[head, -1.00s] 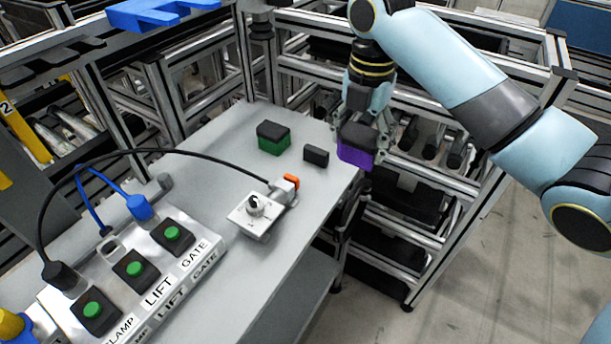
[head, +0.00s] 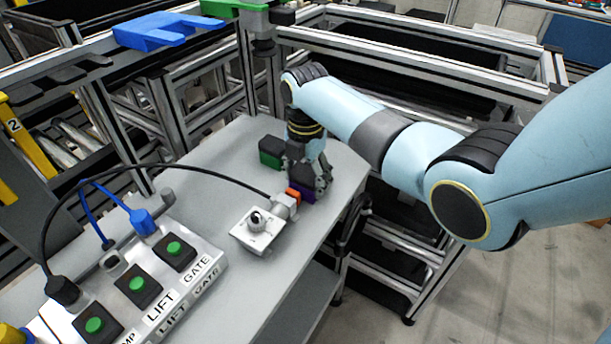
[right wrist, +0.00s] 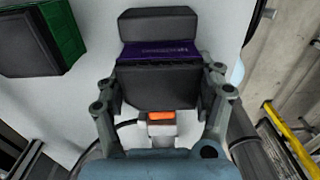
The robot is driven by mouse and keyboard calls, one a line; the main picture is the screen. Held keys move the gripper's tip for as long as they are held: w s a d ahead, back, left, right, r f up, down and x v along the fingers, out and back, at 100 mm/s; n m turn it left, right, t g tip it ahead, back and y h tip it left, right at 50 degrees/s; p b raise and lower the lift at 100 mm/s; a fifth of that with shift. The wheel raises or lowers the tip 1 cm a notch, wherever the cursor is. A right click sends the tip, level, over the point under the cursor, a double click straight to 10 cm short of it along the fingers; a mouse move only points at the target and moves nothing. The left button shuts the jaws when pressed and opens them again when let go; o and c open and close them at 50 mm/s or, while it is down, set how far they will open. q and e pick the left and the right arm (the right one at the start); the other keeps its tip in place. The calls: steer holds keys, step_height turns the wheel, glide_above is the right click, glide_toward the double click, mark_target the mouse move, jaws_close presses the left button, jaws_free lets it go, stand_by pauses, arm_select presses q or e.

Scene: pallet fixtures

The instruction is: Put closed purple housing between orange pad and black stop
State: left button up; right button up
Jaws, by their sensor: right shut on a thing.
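The closed purple housing (head: 307,193), with a black top and purple lower body, is held in my right gripper (head: 309,185). In the right wrist view the purple housing (right wrist: 160,51) lies between the fingers of my right gripper (right wrist: 160,92), which is shut on it. The orange pad (head: 294,196) is on a small grey fixture; in that view the pad (right wrist: 160,116) is just below the housing. The black stop (right wrist: 158,25) is just above it, and is hidden in the head view. Whether the housing touches pad, stop or table is unclear. My left gripper is not in view.
A green and black housing (head: 270,152) stands on the grey table (head: 230,150) left of my gripper. A white box with a knob (head: 256,228) and a button panel (head: 145,290) are nearer. A black cable arcs over the table to the pad fixture.

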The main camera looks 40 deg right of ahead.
mark_target(306, 173)
steer(key=shift+f, duration=0.1)
steer(key=o, duration=1.3)
step_height(306, 173, up, 12)
steer(key=shift+r, duration=0.2)
